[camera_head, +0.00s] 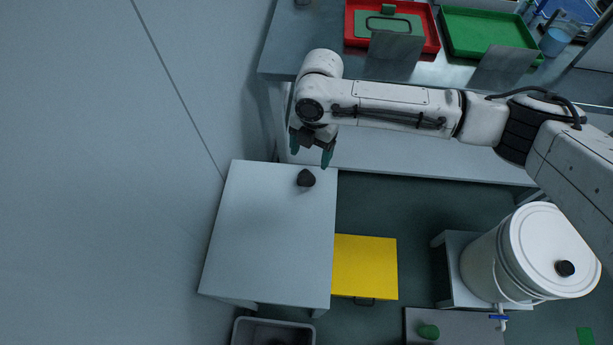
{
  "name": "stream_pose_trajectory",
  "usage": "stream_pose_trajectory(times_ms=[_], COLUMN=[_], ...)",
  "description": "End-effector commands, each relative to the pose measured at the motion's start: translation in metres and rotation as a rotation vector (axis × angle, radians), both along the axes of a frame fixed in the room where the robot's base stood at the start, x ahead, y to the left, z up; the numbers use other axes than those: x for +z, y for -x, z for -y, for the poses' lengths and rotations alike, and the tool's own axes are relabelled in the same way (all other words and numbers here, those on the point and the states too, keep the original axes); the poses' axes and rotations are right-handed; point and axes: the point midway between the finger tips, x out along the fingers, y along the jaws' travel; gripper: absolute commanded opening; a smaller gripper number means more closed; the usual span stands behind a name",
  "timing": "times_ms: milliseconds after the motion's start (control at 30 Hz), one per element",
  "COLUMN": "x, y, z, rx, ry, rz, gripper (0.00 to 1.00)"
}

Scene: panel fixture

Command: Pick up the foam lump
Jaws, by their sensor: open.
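The foam lump (306,178) looks like a small dark, roughly rounded piece. It lies on the pale grey table (265,235), near its far right corner. My gripper (311,158) is open and empty, with its two green-tipped fingers spread apart. In the picture it sits just above the lump, and the lump is not between the fingers. How high the fingers are over the table top I cannot tell.
A long bench (285,45) behind carries a red tray (432,42) and a green tray (490,32). A yellow panel (365,265) is right of the table, and a white bucket (487,270) stands farther right. A grey bin (245,335) is below. The table is otherwise clear.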

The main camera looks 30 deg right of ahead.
Motion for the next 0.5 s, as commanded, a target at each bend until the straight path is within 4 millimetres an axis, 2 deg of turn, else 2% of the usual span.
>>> stream_pose_trajectory(times_ms=[100,367,500], x=[-0.021,-0.045,-0.065], y=[0.002,0.005,0.009], z=[-0.003,-0.008,-0.013], rx=[-0.002,0.000,-0.001], ry=[0.000,0.000,0.000], rz=[-0.003,-0.002,-0.002], gripper=[0.75,0.75,0.75])
